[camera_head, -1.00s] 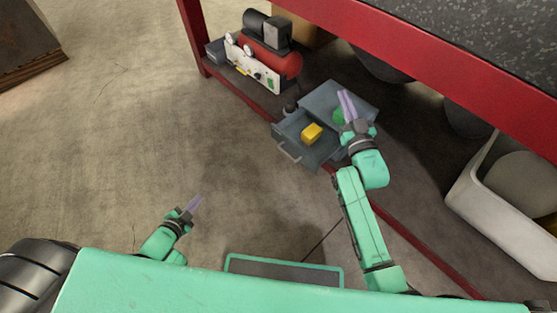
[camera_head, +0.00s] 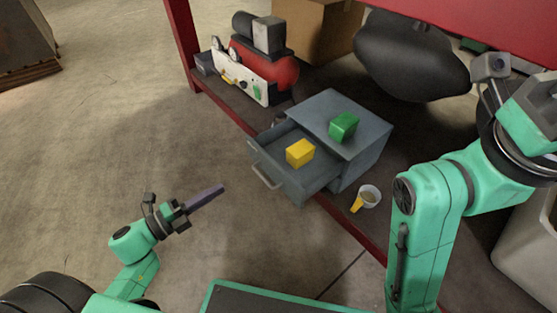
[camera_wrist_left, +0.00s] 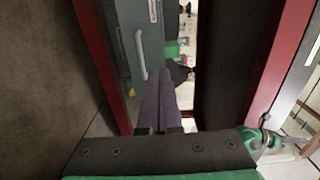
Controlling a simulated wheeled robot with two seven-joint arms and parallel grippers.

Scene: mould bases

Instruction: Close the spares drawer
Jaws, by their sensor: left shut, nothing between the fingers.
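The grey drawer (camera_head: 262,162) is pulled out of a small grey cabinet (camera_head: 372,140) on the low shelf. A yellow block (camera_head: 300,153) lies inside the drawer. The drawer's pale handle (camera_head: 265,178) is on its front and also shows in the left wrist view (camera_wrist_left: 140,55). A green block (camera_head: 343,127) sits on the cabinet's top. My left gripper (camera_head: 222,188) is shut and empty, in front of and apart from the drawer; its fingers (camera_wrist_left: 158,100) point toward the drawer side in the wrist view. My right arm is at the right edge; its fingers are not visible.
A cup (camera_head: 370,195) with something yellow stands right of the cabinet. A red compressor (camera_head: 270,72) stands behind to the left. The red shelf edge (camera_head: 345,228) runs below the drawer.

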